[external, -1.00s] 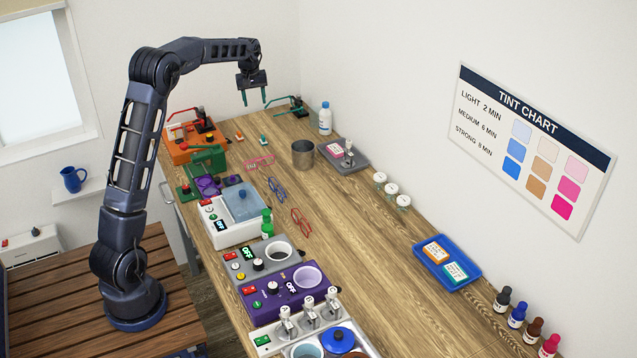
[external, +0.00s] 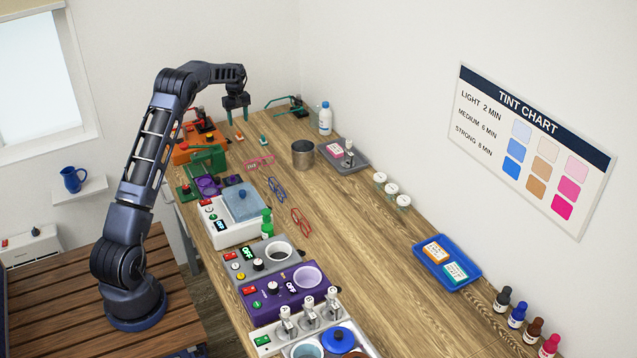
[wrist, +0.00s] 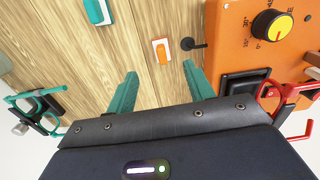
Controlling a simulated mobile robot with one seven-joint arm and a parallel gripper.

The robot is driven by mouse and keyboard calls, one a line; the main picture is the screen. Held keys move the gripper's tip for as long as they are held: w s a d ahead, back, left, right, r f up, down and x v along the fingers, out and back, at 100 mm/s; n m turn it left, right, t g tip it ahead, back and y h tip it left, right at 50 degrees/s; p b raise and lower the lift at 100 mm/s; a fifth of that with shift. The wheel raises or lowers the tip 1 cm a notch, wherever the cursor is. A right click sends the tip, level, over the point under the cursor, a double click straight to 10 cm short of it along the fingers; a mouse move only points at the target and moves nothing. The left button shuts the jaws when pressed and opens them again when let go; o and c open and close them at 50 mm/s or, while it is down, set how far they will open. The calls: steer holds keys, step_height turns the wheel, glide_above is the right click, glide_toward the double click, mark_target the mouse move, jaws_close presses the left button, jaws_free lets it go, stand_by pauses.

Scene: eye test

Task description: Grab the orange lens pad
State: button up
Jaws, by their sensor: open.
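The orange lens pad (external: 239,136) is a small orange block with a white face, lying on the wooden bench near its far end. In the wrist view the orange lens pad (wrist: 161,52) lies just beyond my fingertips, roughly centred between them. My gripper (external: 237,119) has teal fingers pointing down and is above the pad. In the wrist view my gripper (wrist: 160,70) is open with nothing between the fingers. The exact height of the fingertips over the pad is hard to tell.
A similar teal pad (wrist: 97,11) lies nearby on the bench. A teal-armed stand (wrist: 38,107) is at left.

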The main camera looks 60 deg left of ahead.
mark_target(239, 132)
steer(key=shift+s+f, duration=0.15)
steer(key=shift+f, duration=3.8)
steer(key=c, duration=1)
